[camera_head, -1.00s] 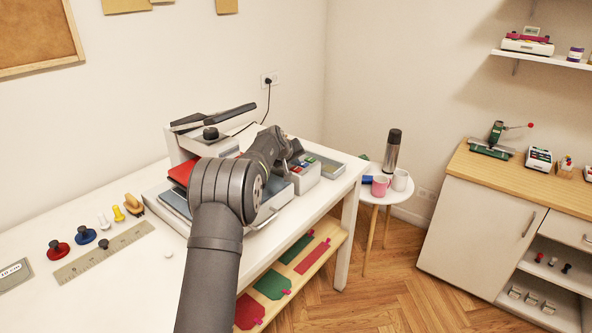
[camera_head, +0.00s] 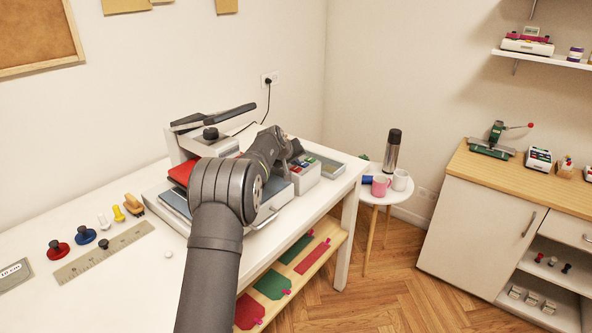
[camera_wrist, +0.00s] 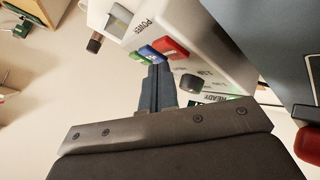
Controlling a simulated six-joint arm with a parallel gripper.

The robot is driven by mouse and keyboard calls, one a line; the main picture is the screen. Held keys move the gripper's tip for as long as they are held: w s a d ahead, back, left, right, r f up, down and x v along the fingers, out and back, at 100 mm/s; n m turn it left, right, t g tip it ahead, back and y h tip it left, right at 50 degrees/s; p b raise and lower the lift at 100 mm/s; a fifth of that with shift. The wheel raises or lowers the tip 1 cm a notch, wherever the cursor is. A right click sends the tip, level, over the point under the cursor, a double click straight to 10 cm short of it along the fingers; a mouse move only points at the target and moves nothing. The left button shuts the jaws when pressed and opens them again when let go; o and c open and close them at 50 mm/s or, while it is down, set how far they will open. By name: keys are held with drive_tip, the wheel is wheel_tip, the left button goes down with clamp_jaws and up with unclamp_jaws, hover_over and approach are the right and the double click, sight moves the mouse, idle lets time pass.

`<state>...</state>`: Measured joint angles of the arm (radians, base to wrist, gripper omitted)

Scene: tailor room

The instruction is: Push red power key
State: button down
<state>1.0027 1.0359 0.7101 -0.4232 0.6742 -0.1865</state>
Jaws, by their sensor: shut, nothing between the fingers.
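The red key (camera_wrist: 172,48) is at the end of a short row on a white control box (camera_wrist: 210,35) in the wrist view. Blue (camera_wrist: 151,54) and green (camera_wrist: 136,57) keys sit beside it, and the word POWER is printed on the box near the row. My gripper (camera_wrist: 160,70) is shut and empty. Its fingertips are close to the blue and red keys; I cannot tell whether they touch. In the head view the white box (camera_head: 307,178) stands at the right end of the table, partly behind my arm, and the fingertips are not clear.
A heat press (camera_head: 208,145) with a red pad stands left of the box. A round side table (camera_head: 385,197) holds mugs and a flask.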

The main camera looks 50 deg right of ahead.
sight(295, 170)
idle(0.4)
drive_tip(key=shift+f, duration=0.55)
idle(0.5)
drive_tip(key=shift+r, duration=0.5)
drive_tip(key=shift+r, duration=3.05)
